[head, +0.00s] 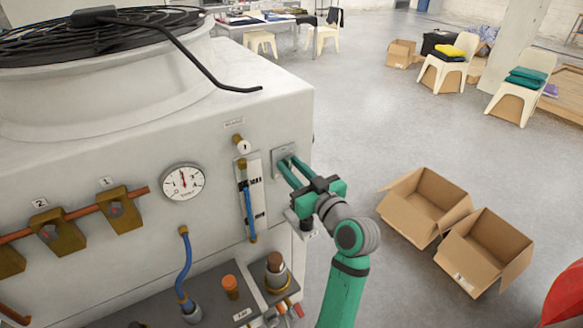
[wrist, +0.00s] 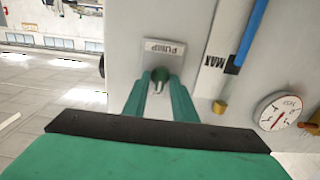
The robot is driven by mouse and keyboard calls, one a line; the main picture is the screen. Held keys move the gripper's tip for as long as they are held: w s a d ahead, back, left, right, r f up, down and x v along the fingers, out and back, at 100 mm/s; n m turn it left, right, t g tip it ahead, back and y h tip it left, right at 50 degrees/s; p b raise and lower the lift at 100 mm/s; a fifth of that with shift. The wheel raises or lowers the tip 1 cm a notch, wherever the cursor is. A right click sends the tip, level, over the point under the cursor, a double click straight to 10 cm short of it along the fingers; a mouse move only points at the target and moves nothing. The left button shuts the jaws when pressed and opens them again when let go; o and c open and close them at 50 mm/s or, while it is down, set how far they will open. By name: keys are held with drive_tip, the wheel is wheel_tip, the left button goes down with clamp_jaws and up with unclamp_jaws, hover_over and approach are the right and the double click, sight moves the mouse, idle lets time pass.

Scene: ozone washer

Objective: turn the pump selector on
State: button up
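The pump selector (wrist: 159,76) is a small knob on a light plate marked PUMP (wrist: 165,47), upside down in the wrist view. The plate also shows in the head view (head: 279,151), on the grey machine's front near its right edge. My gripper (head: 288,161) reaches this plate with its two green fingers. In the wrist view, my gripper's fingertips (wrist: 161,80) stand on either side of the knob, with a narrow gap that the knob about fills. They look shut on it. In the head view the fingers hide the knob.
A flow tube (head: 249,200) and a round gauge (head: 183,182) are left of my gripper. Below is a ledge with an orange cap (head: 230,286) and brass fittings. Two open cardboard boxes (head: 425,202) (head: 486,252) stand on the floor at right.

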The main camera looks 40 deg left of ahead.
drive_tip(key=shift+m, duration=0.5)
drive_tip(key=m, duration=0.4)
drive_tip(key=shift+w+d+m, duration=0.1)
drive_tip(key=shift+w+m, duration=0.05)
drive_tip(key=shift+m, duration=0.15)
drive_tip(key=shift+w+f+m, duration=0.1)
drive_tip(key=shift+f+m, duration=0.05)
drive_tip(key=shift+m, duration=2.9)
drive_tip(key=shift+f+m, duration=0.1)
drive_tip(key=shift+m, duration=2.95)
drive_tip(key=shift+d+m, duration=0.1)
drive_tip(key=shift+m, duration=0.2)
drive_tip(key=o, duration=0.7)
